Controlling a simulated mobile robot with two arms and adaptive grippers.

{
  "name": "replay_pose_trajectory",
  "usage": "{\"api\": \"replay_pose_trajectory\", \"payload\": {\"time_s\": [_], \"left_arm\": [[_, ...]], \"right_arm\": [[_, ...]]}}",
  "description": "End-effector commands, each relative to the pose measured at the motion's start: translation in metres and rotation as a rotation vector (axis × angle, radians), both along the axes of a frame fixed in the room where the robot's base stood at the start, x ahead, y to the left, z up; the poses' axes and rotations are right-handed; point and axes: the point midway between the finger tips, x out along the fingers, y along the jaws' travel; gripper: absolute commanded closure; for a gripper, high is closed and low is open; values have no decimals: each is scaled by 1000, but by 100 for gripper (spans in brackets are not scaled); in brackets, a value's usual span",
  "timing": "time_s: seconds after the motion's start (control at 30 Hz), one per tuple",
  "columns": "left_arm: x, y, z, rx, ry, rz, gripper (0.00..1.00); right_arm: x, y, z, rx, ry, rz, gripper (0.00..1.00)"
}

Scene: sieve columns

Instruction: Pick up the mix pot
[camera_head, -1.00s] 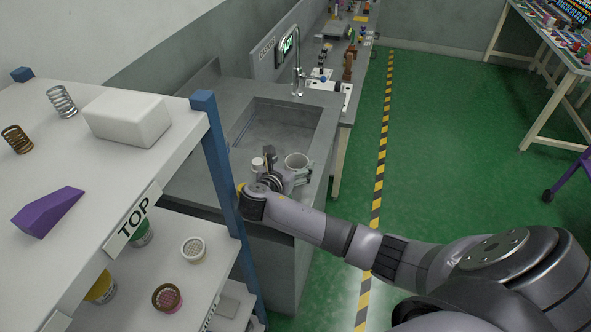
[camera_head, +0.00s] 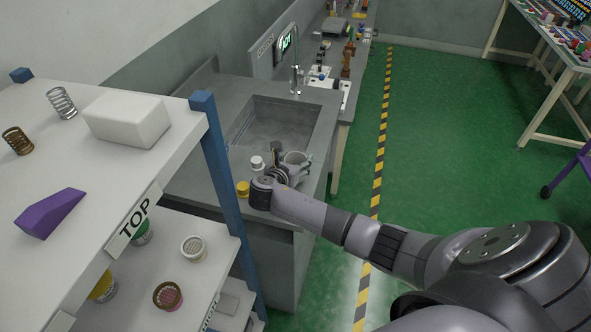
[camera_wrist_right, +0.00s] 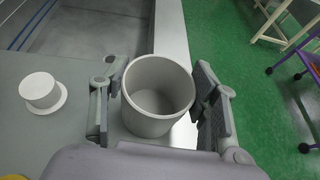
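The mix pot (camera_head: 297,159) is a grey, open-topped round pot. It stands upright on the grey counter at the front of the sink and looks empty in the right wrist view (camera_wrist_right: 160,92). My right gripper (camera_head: 287,165) is at the pot, partly hidden by its own wrist in the head view. In the wrist view the open fingers (camera_wrist_right: 158,100) stand on either side of the pot. A narrow gap shows beside the pot's wall on each side, so I see no clear grip. My left gripper is in neither view.
A white capped item (camera_head: 257,163) and a yellow one (camera_head: 243,188) stand left of my right gripper. The sink basin (camera_head: 285,108) and tap (camera_head: 296,70) lie behind. A white shelf rack (camera_head: 185,140) with a blue post is at left.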

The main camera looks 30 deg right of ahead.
Motion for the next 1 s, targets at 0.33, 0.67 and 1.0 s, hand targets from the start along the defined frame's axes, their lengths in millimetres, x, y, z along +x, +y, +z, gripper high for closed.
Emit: {"api": "replay_pose_trajectory", "payload": {"time_s": [0.33, 0.67, 1.0], "left_arm": [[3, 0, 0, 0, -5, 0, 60], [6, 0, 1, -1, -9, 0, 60], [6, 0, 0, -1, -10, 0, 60]], "right_arm": [[0, 0, 0, 0, 0, 0, 70], [0, 0, 2, 1, -1, 1, 73], [1, 0, 54, 1, -9, 1, 73]]}}
